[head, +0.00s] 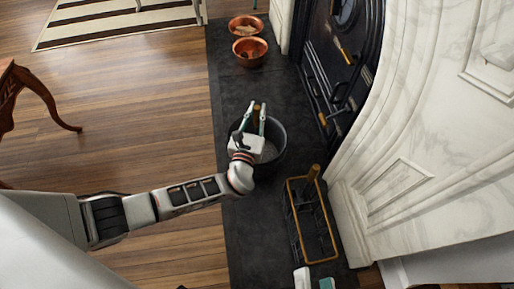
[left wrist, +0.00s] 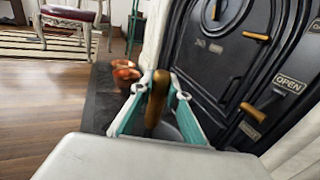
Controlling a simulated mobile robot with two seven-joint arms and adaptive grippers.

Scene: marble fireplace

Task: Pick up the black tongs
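A dark bucket (head: 279,153) stands on the black hearth. My left gripper (head: 257,106) is over its far rim, with its two teal fingers apart. A brown wooden handle (left wrist: 157,100) stands upright between those fingers in the left wrist view. I see gaps beside the handle, so the fingers do not look closed on it. What the handle belongs to is hidden by my gripper and the bucket, so I cannot tell whether it is part of the black tongs. My right gripper (head: 314,281) shows only as white and teal parts at the bottom edge.
A black rack with a brass-coloured frame (head: 291,204) stands nearer on the hearth. Two copper bowls (head: 250,50) are at the far end. The black stove (head: 335,70) and marble surround (head: 425,110) close off the right. Wooden floor (head: 150,140) lies open to the left.

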